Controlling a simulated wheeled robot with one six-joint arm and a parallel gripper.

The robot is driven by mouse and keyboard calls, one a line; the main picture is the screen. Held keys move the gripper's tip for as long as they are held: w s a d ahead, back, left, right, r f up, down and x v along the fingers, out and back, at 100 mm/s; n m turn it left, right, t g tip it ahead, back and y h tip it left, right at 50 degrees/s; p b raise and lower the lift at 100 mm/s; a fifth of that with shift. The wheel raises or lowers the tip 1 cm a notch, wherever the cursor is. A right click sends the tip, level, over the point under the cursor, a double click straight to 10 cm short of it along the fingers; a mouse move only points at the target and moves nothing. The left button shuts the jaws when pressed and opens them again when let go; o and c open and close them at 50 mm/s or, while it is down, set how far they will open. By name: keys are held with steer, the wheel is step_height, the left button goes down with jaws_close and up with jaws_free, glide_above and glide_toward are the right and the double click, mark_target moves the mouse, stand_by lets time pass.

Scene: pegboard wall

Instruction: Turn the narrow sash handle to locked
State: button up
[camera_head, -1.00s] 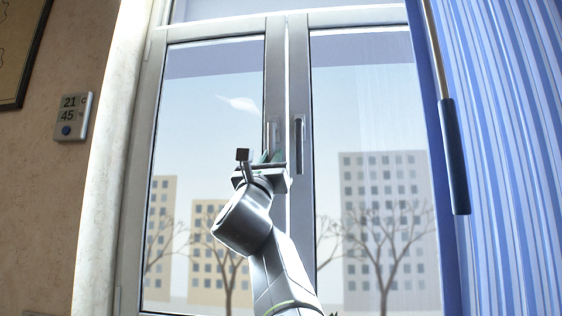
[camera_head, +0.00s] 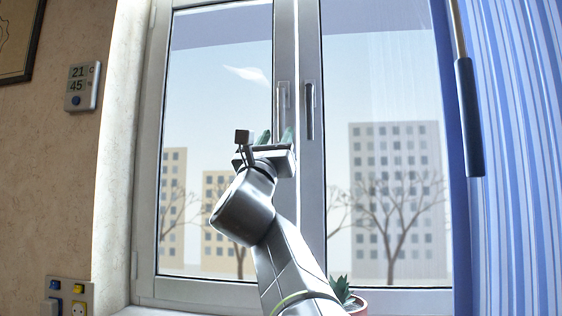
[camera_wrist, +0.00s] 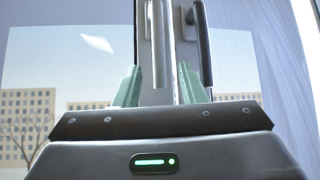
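A two-sash window has two upright handles at its middle. The light silver handle (camera_head: 283,96) is on the left sash (camera_head: 281,40), which looks the narrower one. It also shows in the wrist view (camera_wrist: 159,45). The darker handle (camera_head: 310,110) is on the right sash, also in the wrist view (camera_wrist: 204,45). Both grips point down. My gripper (camera_head: 277,134) is just below the silver handle in the head view. Its green fingers (camera_wrist: 160,80) are apart, with the silver handle lined up between them. I cannot tell how far the handle is from the fingertips; no contact shows.
A blue striped curtain (camera_head: 520,130) and a hanging blue-gripped rod (camera_head: 468,120) are at the right. A potted plant (camera_head: 347,295) stands low on the sill. A thermostat (camera_head: 82,87) and a switch panel (camera_head: 70,295) are on the left wall.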

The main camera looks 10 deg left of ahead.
mark_target(280, 127)
steer(key=d+v, duration=0.1)
steer(key=v, duration=0.7)
steer(key=shift+a+f, duration=0.25)
steer(key=shift+a, duration=0.25)
steer(key=shift+s+r, duration=0.1)
steer(key=x, duration=1.3)
steer(key=shift+w+r, duration=0.25)
steer(key=shift+r, duration=0.05)
